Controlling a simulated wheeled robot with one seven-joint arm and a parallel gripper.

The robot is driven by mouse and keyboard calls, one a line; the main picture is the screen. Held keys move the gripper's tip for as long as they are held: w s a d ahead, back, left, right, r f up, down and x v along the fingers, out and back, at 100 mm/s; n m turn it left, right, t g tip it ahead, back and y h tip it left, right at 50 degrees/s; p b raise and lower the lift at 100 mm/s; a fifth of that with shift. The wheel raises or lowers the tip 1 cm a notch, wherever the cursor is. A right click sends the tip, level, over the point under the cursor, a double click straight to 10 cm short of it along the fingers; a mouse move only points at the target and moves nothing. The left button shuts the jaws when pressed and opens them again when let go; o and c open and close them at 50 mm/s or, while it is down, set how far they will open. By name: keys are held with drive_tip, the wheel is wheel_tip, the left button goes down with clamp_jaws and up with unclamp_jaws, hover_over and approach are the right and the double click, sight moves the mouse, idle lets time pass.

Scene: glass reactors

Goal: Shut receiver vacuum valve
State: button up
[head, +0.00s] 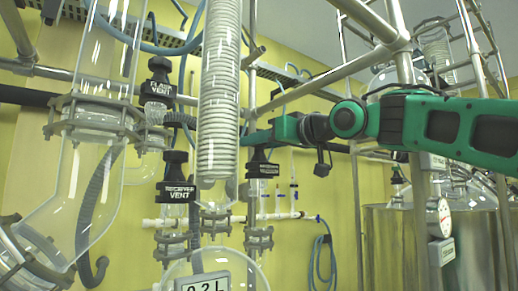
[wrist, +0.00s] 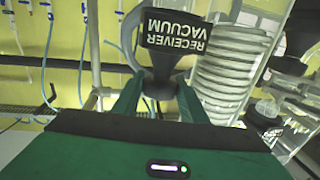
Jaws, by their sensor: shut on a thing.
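The receiver vacuum valve (head: 262,169) is a black knob with a white-lettered label, on a glass stem right of the coiled condenser in the head view. In the wrist view its label reads upside down on the black valve (wrist: 177,32). My gripper (head: 258,138) reaches in from the right at the top of this valve. In the wrist view my gripper (wrist: 160,92) has its two green fingers on either side of the black knob and is shut on it. The contact faces and the valve's inner position are hidden.
The receiver vent valve (head: 177,190) and plant vent valve (head: 158,82) stand to the left. The coiled condenser (head: 219,90) is close beside my gripper. Metal frame bars (head: 330,82) cross near my arm. A steel vessel (head: 400,245) stands at right.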

drive_tip(key=shift+a+m+t+h, duration=0.1)
drive_tip(key=shift+m+t+h, duration=1.65)
drive_tip(key=shift+h, duration=0.75)
drive_tip(key=shift+m+t+h, duration=0.55)
drive_tip(key=shift+m+h, duration=1.3)
drive_tip(key=shift+h, duration=0.75)
drive_tip(key=shift+a+r+h, duration=0.1)
drive_tip(key=shift+h, duration=0.2)
drive_tip(key=shift+m+h, duration=0.4)
drive_tip(key=shift+m, duration=0.1)
drive_tip(key=shift+d, duration=0.2)
drive_tip(key=o, duration=0.9)
drive_tip(key=shift+c, duration=0.2)
